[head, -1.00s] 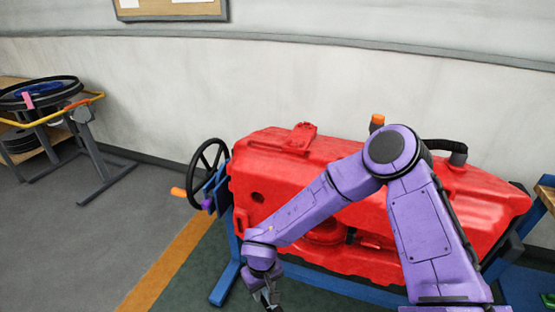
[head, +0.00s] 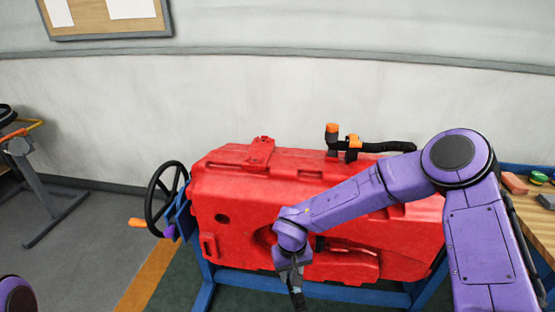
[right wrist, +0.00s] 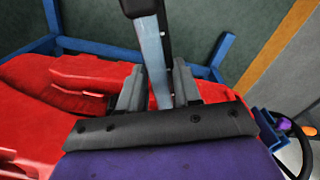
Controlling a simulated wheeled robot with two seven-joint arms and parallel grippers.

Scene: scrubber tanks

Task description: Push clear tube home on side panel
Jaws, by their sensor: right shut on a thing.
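The red tank (head: 280,185) lies on a blue stand; its front side shows a round hole (head: 221,218) near the left end. My right gripper (head: 294,282) hangs in front of the tank's lower front, pointing down. In the right wrist view its two grey fingers (right wrist: 157,88) are shut on a pale, see-through tube (right wrist: 155,62) with a black end piece (right wrist: 139,8). My left gripper is out of view. I cannot tell which surface is the side panel.
A black handwheel (head: 165,195) with an orange handle stands left of the tank. An orange-capped fitting (head: 332,138) and black hose (head: 385,147) are on top. A wooden bench (head: 538,225) stands right. Floor left of the tank is open.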

